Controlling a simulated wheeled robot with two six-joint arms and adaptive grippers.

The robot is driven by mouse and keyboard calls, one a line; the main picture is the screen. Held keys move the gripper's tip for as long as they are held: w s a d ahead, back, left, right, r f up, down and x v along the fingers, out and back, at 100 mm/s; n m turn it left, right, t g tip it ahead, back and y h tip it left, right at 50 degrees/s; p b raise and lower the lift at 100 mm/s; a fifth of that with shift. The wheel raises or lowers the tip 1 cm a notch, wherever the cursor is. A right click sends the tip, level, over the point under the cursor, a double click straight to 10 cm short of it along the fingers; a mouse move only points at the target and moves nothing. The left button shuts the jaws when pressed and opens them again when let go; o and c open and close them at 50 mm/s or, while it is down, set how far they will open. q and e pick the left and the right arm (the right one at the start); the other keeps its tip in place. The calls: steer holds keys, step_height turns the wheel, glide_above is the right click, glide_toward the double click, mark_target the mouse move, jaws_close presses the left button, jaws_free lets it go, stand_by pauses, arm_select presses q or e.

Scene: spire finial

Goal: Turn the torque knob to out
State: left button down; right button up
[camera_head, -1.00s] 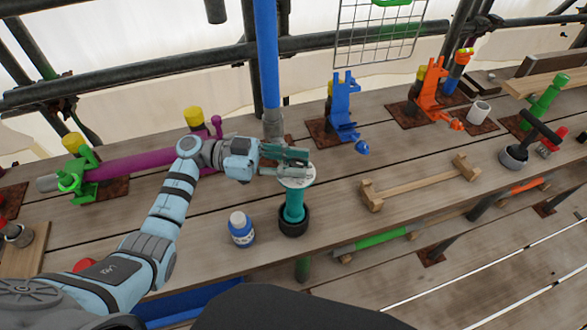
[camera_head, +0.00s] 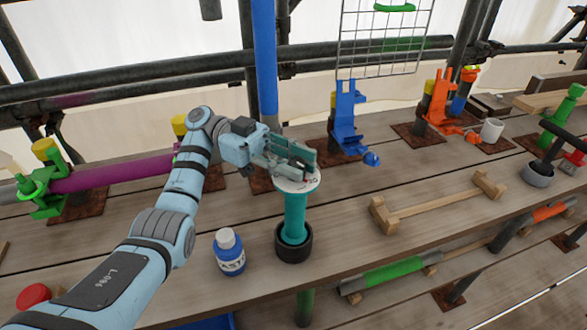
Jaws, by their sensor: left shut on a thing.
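A teal upright tool (camera_head: 295,218) stands in a black ring-shaped holder (camera_head: 293,243) on the wooden planks. On its top is a pale round dial (camera_head: 297,185) with small dark markings, too small to read. My left gripper (camera_head: 300,165) is directly over the dial, its teal-and-grey fingers low against the top. It is shut on the torque knob at the top of the tool. The knob itself is mostly hidden by the fingers. My right gripper is not in view.
A blue and white bottle (camera_head: 230,252) stands just left of the holder. A blue pole (camera_head: 264,60) rises behind the gripper. A blue bracket (camera_head: 346,120) stands behind to the right, and a wooden rack (camera_head: 437,208) lies on the right. Bare plank lies between holder and rack.

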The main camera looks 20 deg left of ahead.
mark_target(294, 161)
arm_select(q)
steer(key=shift+f, duration=0.1)
steer(key=c, duration=1.3)
jaws_free()
steer(key=shift+w, duration=0.15)
step_height(294, 161, up, 10)
steer(key=shift+r, duration=0.1)
